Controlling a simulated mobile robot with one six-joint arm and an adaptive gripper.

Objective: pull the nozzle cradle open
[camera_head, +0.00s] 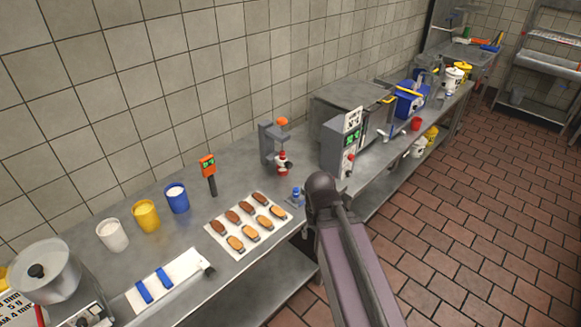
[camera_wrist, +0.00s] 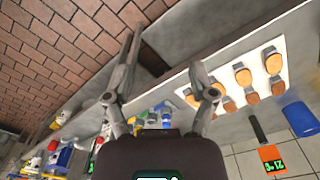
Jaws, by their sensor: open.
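A grey upright stand (camera_head: 268,145) with an orange knob stands on the steel counter near the wall in the head view. A red and white nozzle-like piece (camera_head: 283,164) sits at its front. This looks like the nozzle cradle; whether it is open or shut is too small to tell. I cannot make out the stand in the wrist view. My gripper (camera_wrist: 165,60) is open in the wrist view, its two fingers spread apart with nothing held between them. In the head view my arm reaches over the counter's front edge, and the gripper is hidden.
A white tray (camera_head: 243,247) of brown pieces lies left of my arm. A small blue item (camera_head: 297,196) stands beside it. A grey machine with a control panel (camera_head: 338,152) stands right of the stand. White, yellow and blue tubs (camera_head: 146,216) line the left side.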

